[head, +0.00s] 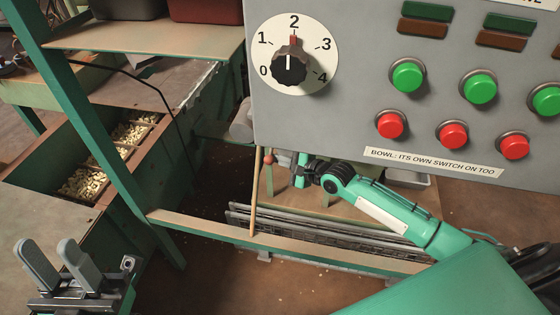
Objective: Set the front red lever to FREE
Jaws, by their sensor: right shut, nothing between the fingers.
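A small red knob (269,159) shows just under the lower edge of the grey panel, possibly the end of a red lever. Its shaft and any FREE marking cannot be made out. My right gripper (299,170) is just right of this knob, below the panel, shut and holding nothing. The panel hides part of the space around it, and I cannot tell whether it touches the lever. My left gripper (57,264) is at the bottom left, its two grey fingers apart and empty, far from the knob.
The grey control panel (350,120) fills the upper right, with a dial (290,68) and green and red buttons. A green-framed bench with a bin of pale pieces (85,182) stands left. A thin wooden stick (254,200) stands near the knob. A rail (200,224) crosses below.

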